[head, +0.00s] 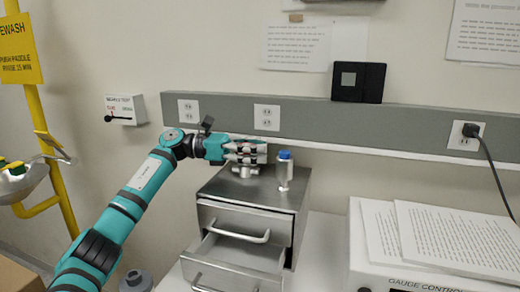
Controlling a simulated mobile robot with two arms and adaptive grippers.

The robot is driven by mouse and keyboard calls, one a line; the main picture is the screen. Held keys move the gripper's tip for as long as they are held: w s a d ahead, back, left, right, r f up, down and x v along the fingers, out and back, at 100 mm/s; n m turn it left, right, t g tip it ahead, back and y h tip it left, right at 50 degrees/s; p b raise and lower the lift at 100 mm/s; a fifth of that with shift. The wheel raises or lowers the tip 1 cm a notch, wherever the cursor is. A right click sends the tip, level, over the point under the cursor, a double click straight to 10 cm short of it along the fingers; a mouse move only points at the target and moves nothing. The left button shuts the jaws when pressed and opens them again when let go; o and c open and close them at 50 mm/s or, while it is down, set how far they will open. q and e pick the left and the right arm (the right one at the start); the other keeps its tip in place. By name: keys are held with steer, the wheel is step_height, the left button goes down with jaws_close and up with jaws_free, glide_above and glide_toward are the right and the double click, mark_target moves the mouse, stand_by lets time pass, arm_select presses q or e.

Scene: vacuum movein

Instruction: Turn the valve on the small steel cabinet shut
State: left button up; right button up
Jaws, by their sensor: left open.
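The small steel cabinet (250,190) stands on a white bench in the lower middle of the head view. A small metal fitting (243,171), which looks like the valve's body, sits on its top. My left gripper (258,152) is directly above the fitting, with its fingers pointing right. It is open. The fingers cover the upper part of the valve, so I cannot tell the handle's position or whether they touch it. My right gripper is not in view.
A clear bottle with a blue cap (285,170) stands on the cabinet, just right of my fingers. The drawer (245,253) below is pulled out. A grey rail with outlets (267,117) runs along the wall behind. Papers (459,236) lie on a white box at right.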

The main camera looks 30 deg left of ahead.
arm_select(q)
steer(key=shift+d, duration=0.2)
steer(key=v, duration=1.2)
steer(key=shift+r, duration=0.1)
